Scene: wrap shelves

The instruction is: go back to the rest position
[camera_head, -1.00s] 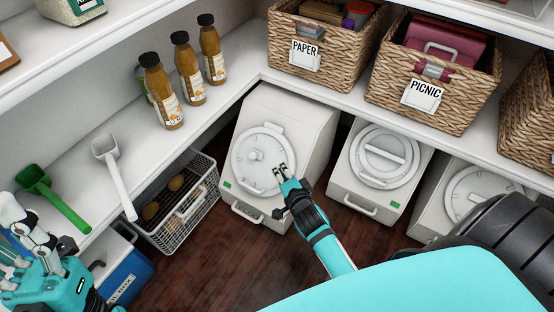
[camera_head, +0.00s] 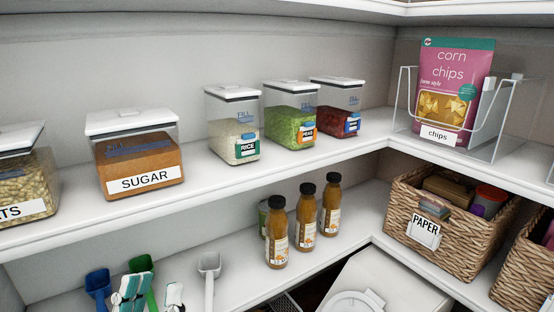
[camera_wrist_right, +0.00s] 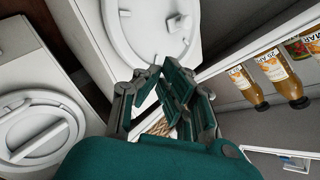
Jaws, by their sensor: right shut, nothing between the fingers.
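My left gripper (camera_head: 150,288) shows at the bottom left of the head view, cut by the lower edge. My right gripper (camera_wrist_right: 160,84) shows in the right wrist view. It is shut and empty, in front of a white bin with a round lid (camera_wrist_right: 150,22). It is out of the head view.
A blue scoop (camera_head: 97,283), a green scoop (camera_head: 141,264) and a white scoop (camera_head: 209,268) lie near my left gripper. Juice bottles (camera_head: 305,215) stand on the lower shelf (camera_head: 225,292). Labelled containers such as sugar (camera_head: 136,155) line the upper shelf. A PAPER basket (camera_head: 437,238) is at right.

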